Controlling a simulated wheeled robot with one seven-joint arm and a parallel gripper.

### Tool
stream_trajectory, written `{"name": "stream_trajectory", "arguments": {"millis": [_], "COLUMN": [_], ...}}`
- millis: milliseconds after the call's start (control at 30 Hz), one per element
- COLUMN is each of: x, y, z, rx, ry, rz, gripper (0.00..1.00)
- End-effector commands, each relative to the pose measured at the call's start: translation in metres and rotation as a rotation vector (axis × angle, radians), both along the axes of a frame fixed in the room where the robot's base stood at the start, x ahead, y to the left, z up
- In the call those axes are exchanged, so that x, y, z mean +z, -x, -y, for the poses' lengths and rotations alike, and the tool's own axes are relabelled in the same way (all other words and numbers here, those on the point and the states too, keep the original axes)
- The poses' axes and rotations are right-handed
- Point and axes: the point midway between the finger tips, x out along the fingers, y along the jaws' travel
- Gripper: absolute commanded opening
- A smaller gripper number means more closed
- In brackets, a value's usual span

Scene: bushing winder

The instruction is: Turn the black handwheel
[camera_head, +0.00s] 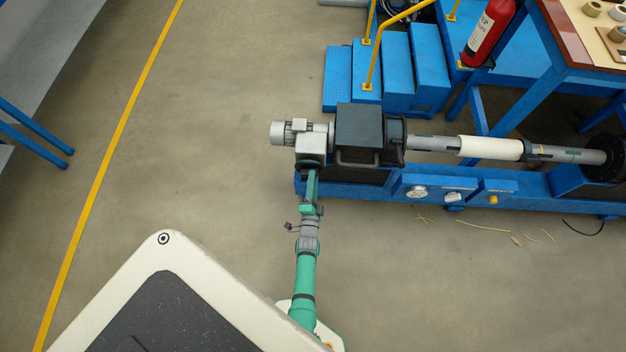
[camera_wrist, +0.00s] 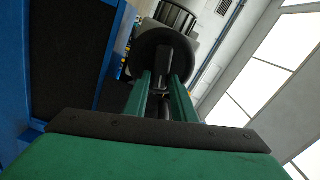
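The black handwheel (camera_wrist: 148,47) faces me in the wrist view as a dark round disc. A dark bar, seemingly its handle, runs from it toward my gripper. In the head view only a dark piece of the wheel (camera_head: 309,166) shows below the grey gearbox (camera_head: 311,145). My gripper (camera_wrist: 160,82) has two green fingers, parted, with the dark bar at and between their tips. Whether the fingers press on the bar is too dark to tell. In the head view my gripper (camera_head: 311,180) reaches up to the wheel at the left end of the machine.
The blue winder bed (camera_head: 440,188) runs right, carrying a grey shaft with a white roll (camera_head: 490,148). A grey motor (camera_head: 284,133) sticks out left of the gearbox. Blue steps (camera_head: 398,72) and a fire extinguisher (camera_head: 488,32) stand behind. The floor to the left is clear.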

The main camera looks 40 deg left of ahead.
Motion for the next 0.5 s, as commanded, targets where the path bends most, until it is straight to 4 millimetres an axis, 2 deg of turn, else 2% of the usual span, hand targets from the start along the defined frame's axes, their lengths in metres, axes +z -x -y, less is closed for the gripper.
{"name": "stream_trajectory", "arguments": {"millis": [367,500], "x": [0.000,-0.001], "y": [0.001,0.010], "z": [0.000,0.006], "rx": [0.001,0.000], "ry": [0.001,0.002], "rz": [0.000,-0.001], "gripper": [0.39,0.39]}}
